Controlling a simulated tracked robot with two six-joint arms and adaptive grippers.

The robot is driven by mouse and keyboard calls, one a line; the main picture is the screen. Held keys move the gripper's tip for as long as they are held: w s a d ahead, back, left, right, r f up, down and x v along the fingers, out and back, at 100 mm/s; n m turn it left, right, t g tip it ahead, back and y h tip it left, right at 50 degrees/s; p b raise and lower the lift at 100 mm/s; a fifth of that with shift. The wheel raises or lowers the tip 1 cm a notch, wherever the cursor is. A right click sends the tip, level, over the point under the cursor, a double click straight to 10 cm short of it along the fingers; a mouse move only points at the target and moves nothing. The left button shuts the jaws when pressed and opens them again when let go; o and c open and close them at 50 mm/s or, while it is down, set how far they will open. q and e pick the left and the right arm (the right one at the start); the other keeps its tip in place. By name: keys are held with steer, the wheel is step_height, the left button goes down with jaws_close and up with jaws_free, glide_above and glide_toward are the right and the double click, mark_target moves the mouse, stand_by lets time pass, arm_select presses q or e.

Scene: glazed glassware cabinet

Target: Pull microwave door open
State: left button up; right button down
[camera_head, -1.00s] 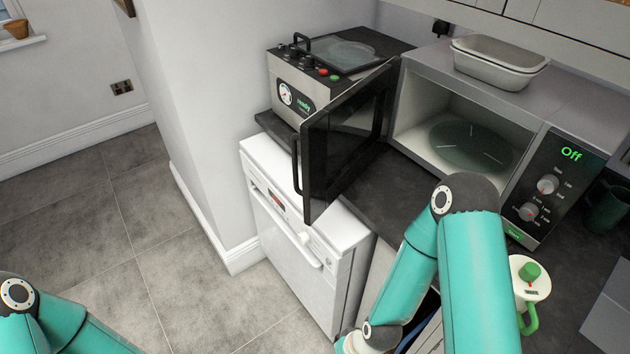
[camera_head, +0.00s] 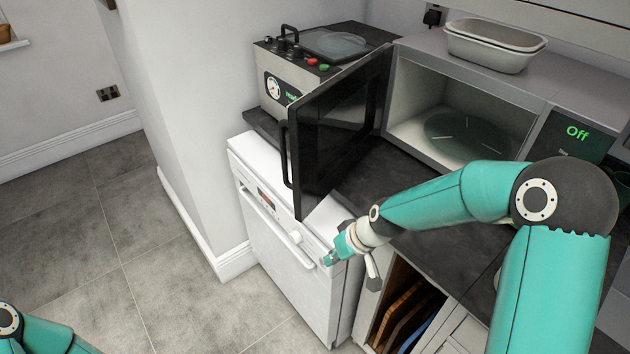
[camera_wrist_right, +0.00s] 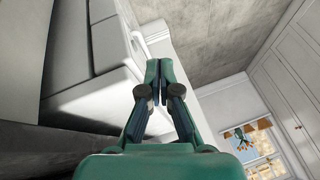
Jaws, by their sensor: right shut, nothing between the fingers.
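The microwave (camera_head: 440,125) stands on the dark worktop with its cavity exposed. Its black glazed door (camera_head: 343,125) is swung wide open to the left. The door's bar handle (camera_head: 287,155) is on the door's free edge. My right gripper (camera_head: 329,259) is below and to the right of the handle, apart from it, near the dishwasher's top front edge. In the right wrist view the gripper (camera_wrist_right: 158,66) shows its fingers together with nothing between them. My left gripper is out of view; only part of my left arm shows at the bottom left.
A white dishwasher (camera_head: 287,265) stands under the counter below the door. A toaster-oven-like appliance (camera_head: 277,80) stands behind the door. White dishes (camera_head: 495,45) sit on the microwave. Open shelving with boards (camera_head: 400,313) is below the worktop. The floor at left is clear.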

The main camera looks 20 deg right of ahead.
steer(key=w+d+r+n+t+b, duration=0.1)
steer(key=w+d+r+b, duration=0.1)
steer(key=r, duration=0.5)
steer(key=w+d+r+n+t+b, duration=0.1)
steer(key=w+r+n, duration=0.1)
steer(key=r, duration=0.5)
steer(key=s+d+r+n+t+y+b, duration=0.1)
steer(key=s+r, duration=0.2)
steer(key=r, duration=0.4)
steer(key=s+d+r+n+t+y+b, duration=0.1)
steer(key=s+r+n+b, duration=0.1)
steer(key=r, duration=0.6)
steer(key=p, duration=0.3)
glide_toward(306, 168)
steer(key=x, duration=0.5)
steer(key=shift+f, duration=0.35)
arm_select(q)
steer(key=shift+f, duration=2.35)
arm_select(e)
steer(key=shift+w+a+f, duration=0.1)
steer(key=shift+w+a, duration=0.15)
steer(key=shift+w, duration=0.05)
steer(key=shift+w, duration=0.1)
